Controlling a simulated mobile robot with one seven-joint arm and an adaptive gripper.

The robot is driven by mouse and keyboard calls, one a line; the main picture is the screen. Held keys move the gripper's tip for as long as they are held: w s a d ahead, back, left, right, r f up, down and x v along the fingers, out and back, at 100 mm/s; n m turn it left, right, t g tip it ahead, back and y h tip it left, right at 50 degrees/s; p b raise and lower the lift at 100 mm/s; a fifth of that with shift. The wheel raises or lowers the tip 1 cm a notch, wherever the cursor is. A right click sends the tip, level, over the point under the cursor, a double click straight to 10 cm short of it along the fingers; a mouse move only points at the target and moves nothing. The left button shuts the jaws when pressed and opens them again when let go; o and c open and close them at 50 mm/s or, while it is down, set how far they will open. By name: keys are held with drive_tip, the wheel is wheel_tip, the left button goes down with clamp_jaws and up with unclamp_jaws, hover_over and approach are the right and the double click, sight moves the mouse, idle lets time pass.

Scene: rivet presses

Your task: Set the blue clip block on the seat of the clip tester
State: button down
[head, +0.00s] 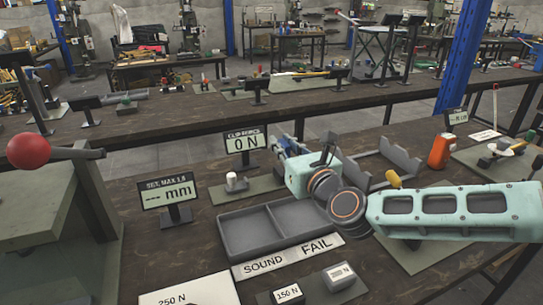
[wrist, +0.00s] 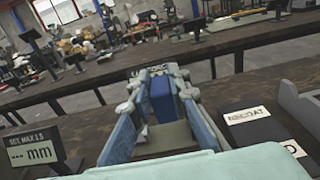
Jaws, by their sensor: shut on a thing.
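My gripper (head: 288,146) reaches away from me over the bench in the head view. In the wrist view my gripper (wrist: 158,88) is shut on the blue clip block (wrist: 160,98), which stands between the two fingers. In the head view the block is hard to tell from the bluish fingers. The clip tester's display (head: 245,141) reads 0 N and stands just left of my gripper. In front of it is a green base plate (head: 262,185) with a pale upright post (head: 234,181). My gripper is right of this post, apart from it. The seat itself is not clearly visible.
A grey two-part tray (head: 273,228) lies in front, with SOUND and FAIL labels (head: 288,257). Weight blocks (head: 338,274) sit at the front edge. A "mm" display (head: 167,194) and a red-knobbed press lever (head: 30,150) stand left. A grey bracket (head: 398,152) lies right.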

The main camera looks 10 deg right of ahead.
drive_tip(key=shift+w+r+p, duration=0.25)
drive_tip(key=shift+w+p, duration=0.2)
drive_tip(key=shift+p, duration=0.7)
drive_tip(key=shift+w+a+f+p, duration=0.25)
drive_tip(key=shift+w+f+p, duration=0.1)
drive_tip(key=shift+p, duration=0.8)
drive_tip(key=w+f+b, duration=0.1)
drive_tip(key=w+f, duration=0.1)
drive_tip(key=f, duration=0.1)
drive_tip(key=w+f+b, duration=0.2)
drive_tip(key=f, duration=0.2)
drive_tip(key=w+f+b, duration=0.1)
drive_tip(key=w+f, duration=0.2)
drive_tip(key=shift+w+a+f+b, duration=0.1)
drive_tip(key=shift+a+f+b, duration=0.1)
drive_tip(key=shift+a+b, duration=0.15)
drive_tip(key=shift+f, duration=0.15)
drive_tip(key=shift+f+b, duration=0.35)
drive_tip(key=shift+f, duration=0.25)
drive_tip(key=c, duration=1.8)
unclamp_jaws()
